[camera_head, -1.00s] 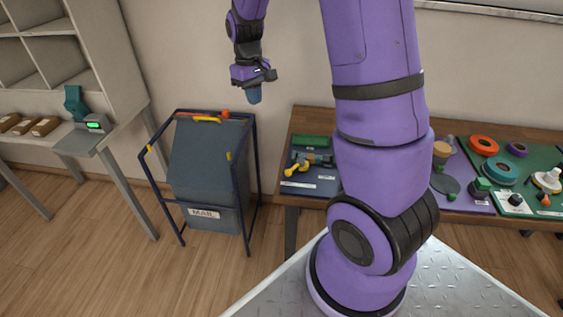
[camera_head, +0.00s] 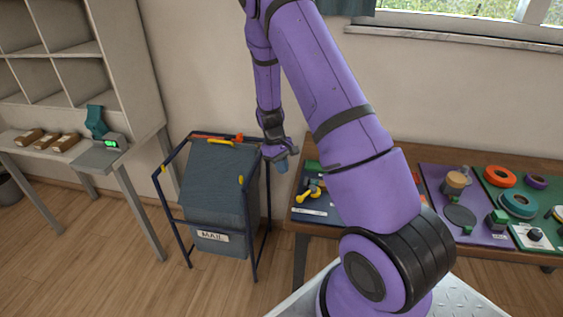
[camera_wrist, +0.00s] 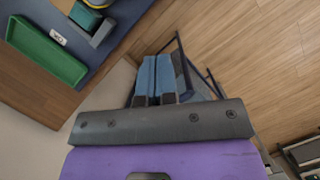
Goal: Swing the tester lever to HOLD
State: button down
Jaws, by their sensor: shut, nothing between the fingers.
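A yellow-handled item (camera_head: 308,193) sits on the blue mat at the left end of the bench; it may be the tester with its lever, but I cannot read its marks. My purple arm hides its right side. In the wrist view a grey and teal block (camera_wrist: 93,20) with a yellow part shows at the top edge. My gripper (camera_head: 282,165) hangs in the air, in the picture just above and left of the yellow item, touching nothing. Its blue fingers (camera_wrist: 152,78) are together and empty. HOLD is not legible anywhere.
A green tray (camera_wrist: 42,52) lies on the bench's blue mat. A grey mail bag (camera_head: 220,190) in a dark frame stands left of the bench. A purple mat (camera_head: 458,232) and a green mat with spools lie to the right. A shelf unit (camera_head: 75,60) stands far left.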

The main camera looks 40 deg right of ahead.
aim_at(309, 194)
jog(key=s+f, duration=0.1)
jog(key=f, duration=0.1)
jog(key=s+f, duration=0.1)
jog(key=s, duration=0.1)
jog(key=s+f, duration=0.1)
jog(key=f, duration=0.1)
jog(key=shift+s+d+f, duration=0.25)
jog(key=shift+s+f, duration=0.05)
jog(key=shift+f, duration=0.05)
jog(key=shift+s, duration=0.45)
